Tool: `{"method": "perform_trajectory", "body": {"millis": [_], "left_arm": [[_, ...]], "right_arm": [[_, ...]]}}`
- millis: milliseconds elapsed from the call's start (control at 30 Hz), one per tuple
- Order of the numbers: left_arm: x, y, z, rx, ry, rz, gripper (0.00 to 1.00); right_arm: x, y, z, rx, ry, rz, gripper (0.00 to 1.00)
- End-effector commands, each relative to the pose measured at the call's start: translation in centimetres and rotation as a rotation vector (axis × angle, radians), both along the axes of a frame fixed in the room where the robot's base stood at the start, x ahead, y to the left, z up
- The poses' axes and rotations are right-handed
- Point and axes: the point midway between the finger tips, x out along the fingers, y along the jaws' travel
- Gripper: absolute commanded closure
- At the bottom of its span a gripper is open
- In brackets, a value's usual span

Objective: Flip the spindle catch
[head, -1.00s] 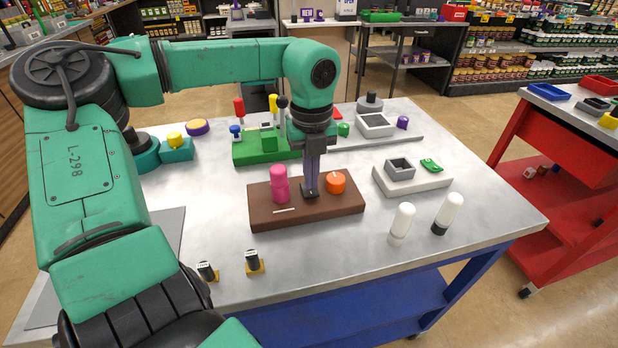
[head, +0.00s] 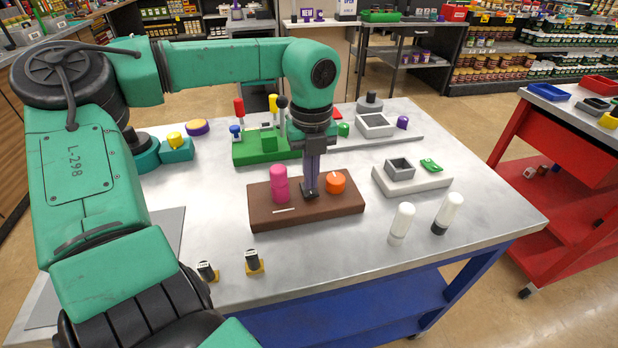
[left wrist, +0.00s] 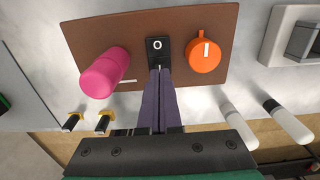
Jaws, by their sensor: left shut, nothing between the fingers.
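A brown board (head: 335,207) lies on the metal table and carries a pink cylinder (head: 279,184), an orange knob (head: 336,183) with a white line, and a small black rocker between them. The rocker (left wrist: 157,45) carries a white O in the left wrist view; it looks like the spindle catch, though no name shows. My left gripper (head: 310,189) points down at the rocker. Its purple fingers (left wrist: 159,74) are shut together with nothing between them. The tips are at the rocker's near end; I cannot tell whether they touch. They hide part of it. My right gripper is not in view.
A green block (head: 250,152) with red, blue and yellow-topped parts stands behind the board. A pale block (head: 425,182) with a grey box is to the right. Two white-capped cylinders (head: 402,222) and two small black pieces on yellow bases (head: 253,262) stand near the front edge.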

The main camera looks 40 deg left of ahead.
Motion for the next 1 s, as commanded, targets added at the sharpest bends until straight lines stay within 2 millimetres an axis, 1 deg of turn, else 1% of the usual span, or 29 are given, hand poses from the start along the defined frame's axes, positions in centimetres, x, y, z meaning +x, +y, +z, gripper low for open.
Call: {"method": "perform_trajectory", "body": {"millis": [467,1000], "left_arm": [[0.0,0.0,0.0,0.0,0.0,0.0,1.0],[-0.01,0.01,-0.79,0.0,0.0,0.0,1.0]], "right_arm": [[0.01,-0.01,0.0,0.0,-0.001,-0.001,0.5],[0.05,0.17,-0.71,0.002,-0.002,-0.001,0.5]]}}
